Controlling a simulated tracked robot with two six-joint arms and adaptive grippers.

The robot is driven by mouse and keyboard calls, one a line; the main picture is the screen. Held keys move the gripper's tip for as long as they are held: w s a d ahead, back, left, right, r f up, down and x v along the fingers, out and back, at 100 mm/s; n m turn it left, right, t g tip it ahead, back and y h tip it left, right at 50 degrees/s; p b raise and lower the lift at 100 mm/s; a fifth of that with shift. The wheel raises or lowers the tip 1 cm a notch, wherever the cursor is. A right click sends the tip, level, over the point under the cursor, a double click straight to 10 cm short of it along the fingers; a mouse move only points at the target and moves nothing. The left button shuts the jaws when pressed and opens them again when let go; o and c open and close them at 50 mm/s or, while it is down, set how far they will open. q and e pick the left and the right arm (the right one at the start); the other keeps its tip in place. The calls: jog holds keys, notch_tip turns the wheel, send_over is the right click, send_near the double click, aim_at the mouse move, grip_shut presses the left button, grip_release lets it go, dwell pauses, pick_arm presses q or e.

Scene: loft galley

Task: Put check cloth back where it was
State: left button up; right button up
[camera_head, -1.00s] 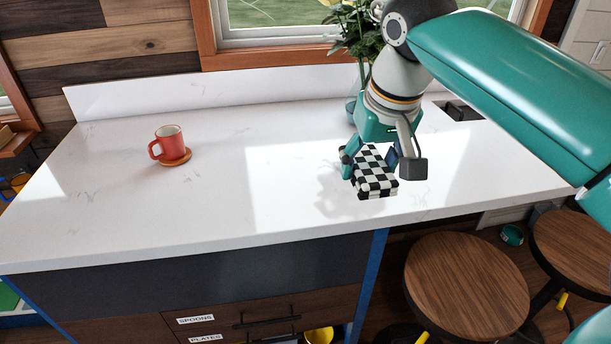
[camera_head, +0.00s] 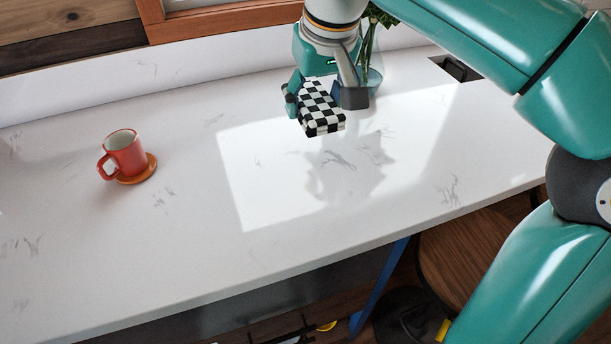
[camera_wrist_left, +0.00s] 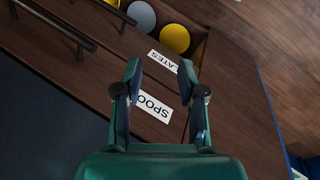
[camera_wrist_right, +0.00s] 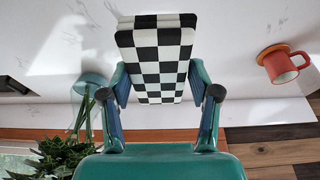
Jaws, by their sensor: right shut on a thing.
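The black-and-white check cloth (camera_head: 320,108), folded into a block, is between the fingers of my right gripper (camera_head: 322,98), above the white counter. The right wrist view shows the cloth (camera_wrist_right: 158,60) held by both fingertips of the right gripper (camera_wrist_right: 160,90). A shadow lies on the counter in front of it. My left gripper (camera_wrist_left: 161,85) is open and empty in the left wrist view, in front of drawers with SPOONS and PLATES labels. It does not show in the head view.
A red mug (camera_head: 124,152) stands on a round wooden coaster (camera_head: 138,170) at the left of the counter (camera_head: 220,240). A glass vase (camera_head: 368,75) with greenery stands close behind the right gripper. A dark recess (camera_head: 456,68) is at the back right. The counter's middle is clear.

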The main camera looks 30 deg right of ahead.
aim_at(312, 190)
jog(key=f, duration=0.6)
jog(key=f+b, duration=0.1)
jog(key=f, duration=1.2)
jog(key=shift+s+d+f, duration=0.1)
jog(key=shift+s, duration=0.15)
jog(key=shift+b, duration=0.3)
jog(key=o, duration=1.2)
jog(key=shift+f, duration=0.1)
jog(key=v, duration=1.2)
